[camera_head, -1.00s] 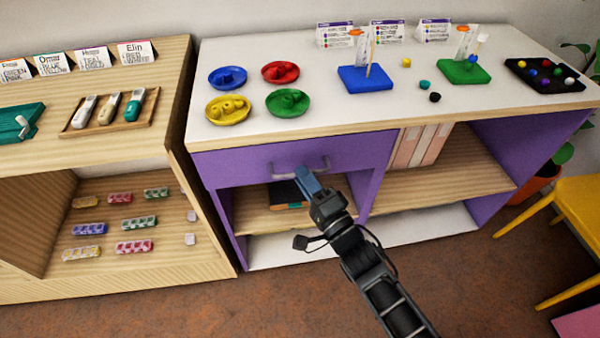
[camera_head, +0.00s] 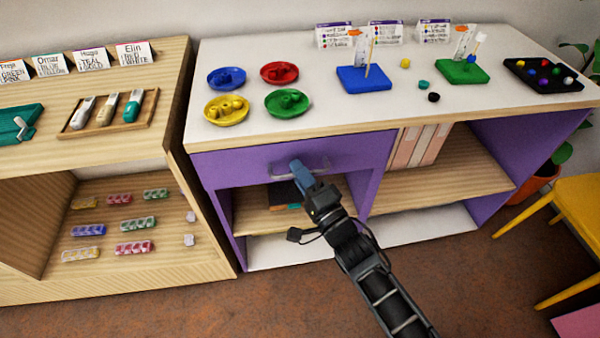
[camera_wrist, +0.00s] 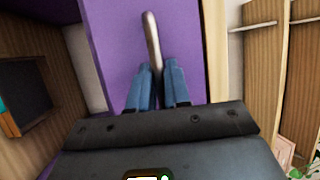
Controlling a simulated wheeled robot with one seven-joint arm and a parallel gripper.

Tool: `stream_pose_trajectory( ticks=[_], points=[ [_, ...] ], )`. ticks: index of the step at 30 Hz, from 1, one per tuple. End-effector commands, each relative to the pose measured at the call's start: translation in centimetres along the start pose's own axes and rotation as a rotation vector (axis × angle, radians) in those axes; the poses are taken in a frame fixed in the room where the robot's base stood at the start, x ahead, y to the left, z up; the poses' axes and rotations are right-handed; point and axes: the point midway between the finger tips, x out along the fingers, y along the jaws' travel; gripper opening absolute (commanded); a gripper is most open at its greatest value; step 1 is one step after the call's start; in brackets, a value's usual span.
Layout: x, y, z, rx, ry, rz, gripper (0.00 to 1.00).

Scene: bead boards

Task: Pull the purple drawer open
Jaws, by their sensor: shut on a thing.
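The purple drawer (camera_head: 235,168) sits under the white top of the cabinet. Its front looks flush with the cabinet. A pale metal bar handle (camera_head: 321,166) is fixed across the front. My gripper (camera_head: 297,168) reaches up from the lower right, its blue fingers at the handle. In the wrist view the handle (camera_wrist: 152,40) runs down between the fingertips (camera_wrist: 158,75), with the purple drawer front (camera_wrist: 115,30) behind it. The fingers are shut on the handle. They hide part of it.
The white tabletop (camera_head: 330,110) above the drawer holds several coloured dishes, two peg boards and a black bead tray (camera_head: 541,76). An open shelf (camera_head: 250,215) lies below the drawer. A wooden shelf unit (camera_head: 170,110) stands at left, a yellow chair (camera_head: 575,210) at right. The floor in front is clear.

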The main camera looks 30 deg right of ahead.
Motion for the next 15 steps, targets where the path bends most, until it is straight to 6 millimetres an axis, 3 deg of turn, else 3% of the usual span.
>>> stream_pose_trajectory(
  ticks=[10, 15],
  points=[
    [-0.5, 0.0, 0.2, 0.001, 0.0, 0.003, 0.0],
    [-2.3, -0.5, 0.9, 0.002, 0.0, 0.004, 0.0]
  ],
)
